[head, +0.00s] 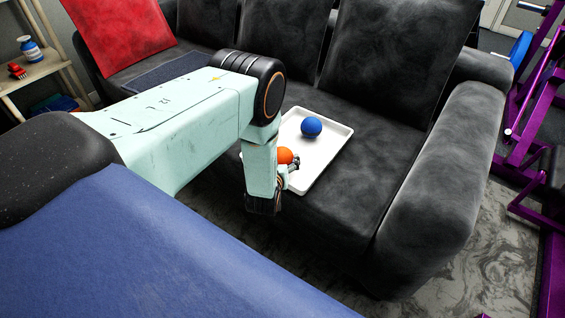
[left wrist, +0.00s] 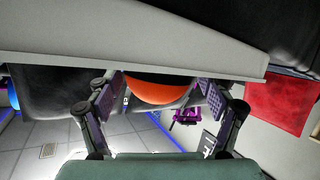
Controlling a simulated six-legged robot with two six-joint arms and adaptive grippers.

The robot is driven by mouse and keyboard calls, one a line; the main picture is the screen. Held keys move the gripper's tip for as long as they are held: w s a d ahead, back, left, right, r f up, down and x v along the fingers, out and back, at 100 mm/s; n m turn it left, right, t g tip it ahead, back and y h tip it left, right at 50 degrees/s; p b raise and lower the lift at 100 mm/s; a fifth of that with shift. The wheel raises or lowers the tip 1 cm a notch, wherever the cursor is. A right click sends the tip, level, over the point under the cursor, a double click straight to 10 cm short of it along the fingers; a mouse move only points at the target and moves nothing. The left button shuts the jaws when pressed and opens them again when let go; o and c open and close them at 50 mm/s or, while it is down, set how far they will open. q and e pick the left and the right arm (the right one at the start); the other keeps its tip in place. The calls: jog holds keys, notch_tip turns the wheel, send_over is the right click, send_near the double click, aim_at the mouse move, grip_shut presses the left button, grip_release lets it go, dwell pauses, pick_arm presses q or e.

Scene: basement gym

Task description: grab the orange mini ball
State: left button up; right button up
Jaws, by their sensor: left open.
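The orange mini ball (head: 285,155) rests on a white tray (head: 327,158) on the black sofa seat. My left gripper (head: 290,171) is right at the ball, at the near left part of the tray, and partly hides it. In the left wrist view the orange ball (left wrist: 160,90) appears between the two spread fingers of my open left gripper (left wrist: 160,93), with a gap on each side. The tray (left wrist: 130,52) covers the ball's upper part in that view. My right gripper is not in view.
A blue ball (head: 311,127) sits on the same tray, behind the orange one. The sofa (head: 400,155) has a backrest behind the tray and a thick armrest (head: 430,195) to the right. A red cushion (head: 120,35) leans at the far left. Purple gym equipment (head: 530,125) stands right.

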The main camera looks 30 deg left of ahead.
pick_arm(q)
jog(key=shift+x, duration=0.9)
jog(key=shift+r, duration=0.1)
jog(key=c, duration=0.8)
